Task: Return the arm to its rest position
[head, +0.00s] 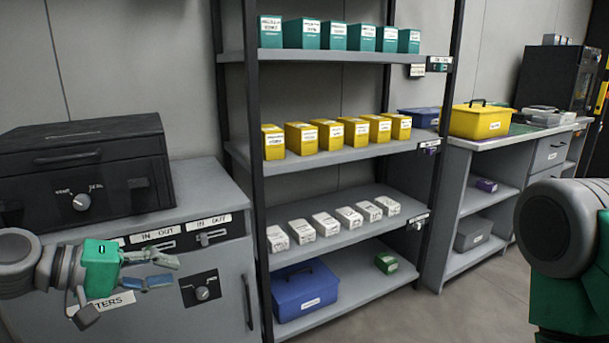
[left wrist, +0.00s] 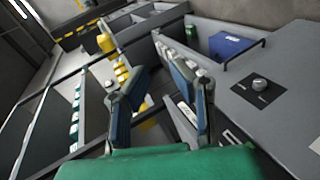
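My left arm comes in from the left in the head view. Its green-bodied left gripper (head: 172,272) is held in front of the grey cabinet (head: 225,262) and points right. Its two fingers are apart, with nothing between them. The left wrist view shows the same open left gripper (left wrist: 157,72), with shelf goods visible beyond its fingers. Part of my right arm shows at the right edge of the head view; its gripper is out of view.
A shelf rack (head: 345,248) holds green, yellow and white boxes and a blue case (head: 304,290). A black oven-like box (head: 85,172) stands on the cabinet. A yellow case (head: 481,122) sits on the right counter. The floor (head: 480,305) at lower right is clear.

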